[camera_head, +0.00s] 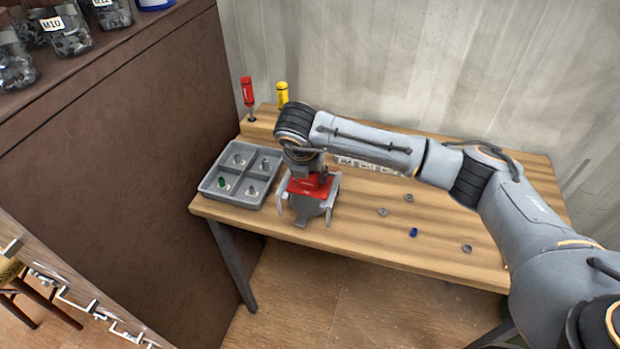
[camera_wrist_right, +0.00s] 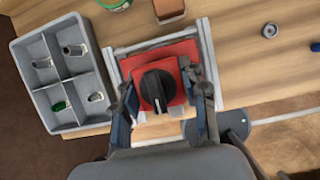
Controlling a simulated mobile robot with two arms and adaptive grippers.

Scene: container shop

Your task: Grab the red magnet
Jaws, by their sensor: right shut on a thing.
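The red magnet (camera_head: 309,187) is a red block near the front left of the wooden workbench, beside the grey tray. In the right wrist view the red magnet (camera_wrist_right: 181,52) shows a black knob (camera_wrist_right: 158,86) on top, with a grey frame (camera_wrist_right: 208,50) around its red base. My right gripper (camera_wrist_right: 158,98) is above it, pointing down, with its fingers shut on both sides of the red magnet around the knob. In the head view my right gripper (camera_head: 306,180) partly hides the magnet. My left gripper is not in view.
A grey four-compartment tray (camera_head: 204,190) with small parts stands left of the magnet. Red (camera_head: 247,91) and yellow (camera_head: 282,93) screwdrivers stand behind. Loose nuts (camera_head: 383,212) and a small blue part (camera_head: 413,232) lie to the right. A brown cabinet (camera_head: 110,140) bounds the left side.

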